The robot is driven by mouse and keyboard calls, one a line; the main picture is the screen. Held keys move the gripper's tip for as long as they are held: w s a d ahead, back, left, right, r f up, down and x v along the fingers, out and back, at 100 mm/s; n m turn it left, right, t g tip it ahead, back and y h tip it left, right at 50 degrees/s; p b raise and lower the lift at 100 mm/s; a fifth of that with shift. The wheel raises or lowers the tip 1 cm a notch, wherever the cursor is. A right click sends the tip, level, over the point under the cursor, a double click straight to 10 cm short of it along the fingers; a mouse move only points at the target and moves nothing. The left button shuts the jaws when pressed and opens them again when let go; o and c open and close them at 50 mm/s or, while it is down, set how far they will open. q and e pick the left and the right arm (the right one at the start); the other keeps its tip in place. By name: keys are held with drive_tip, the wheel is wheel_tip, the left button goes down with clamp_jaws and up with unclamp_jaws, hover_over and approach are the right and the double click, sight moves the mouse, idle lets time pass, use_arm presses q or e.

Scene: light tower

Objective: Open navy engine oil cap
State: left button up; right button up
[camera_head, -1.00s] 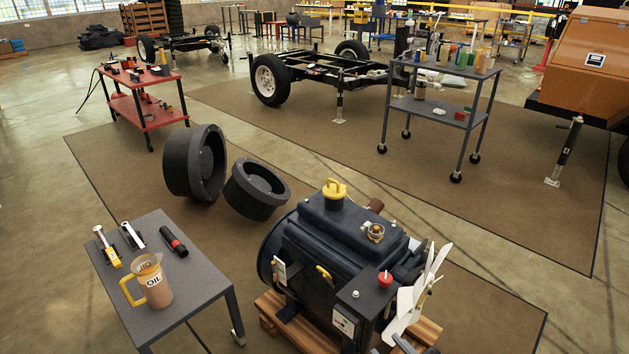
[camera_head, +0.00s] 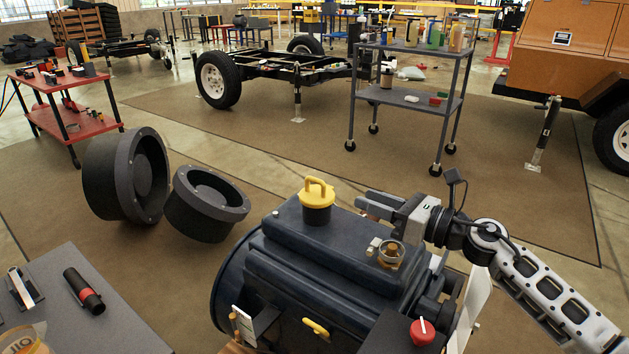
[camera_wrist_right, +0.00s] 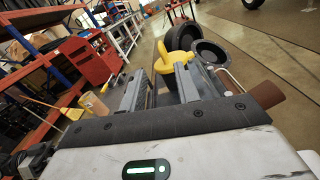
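The navy engine (camera_head: 335,258) stands at the lower middle of the head view. Its yellow oil cap (camera_head: 316,193) with an upright loop handle sits on a dark neck on top of the engine. My right gripper (camera_head: 362,207) reaches in from the right, level above the engine. Its fingers point left toward the cap, with a gap between. In the right wrist view the yellow cap (camera_wrist_right: 180,60) shows ahead of the fingertips, partly behind the right-hand finger. The two fingers (camera_wrist_right: 157,76) are apart with nothing between them. My left gripper is not in view.
A brass-coloured fitting (camera_head: 390,253) and a red knob (camera_head: 422,331) are on the engine. A grey table (camera_head: 110,320) with a tool and an oil jug (camera_head: 22,340) is at lower left. Two black round parts (camera_head: 205,205) stand left of the engine. A grey cart (camera_head: 405,98) stands behind.

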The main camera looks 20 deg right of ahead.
sight(317, 180)
drive_tip(key=x, duration=1.3)
clamp_jaws()
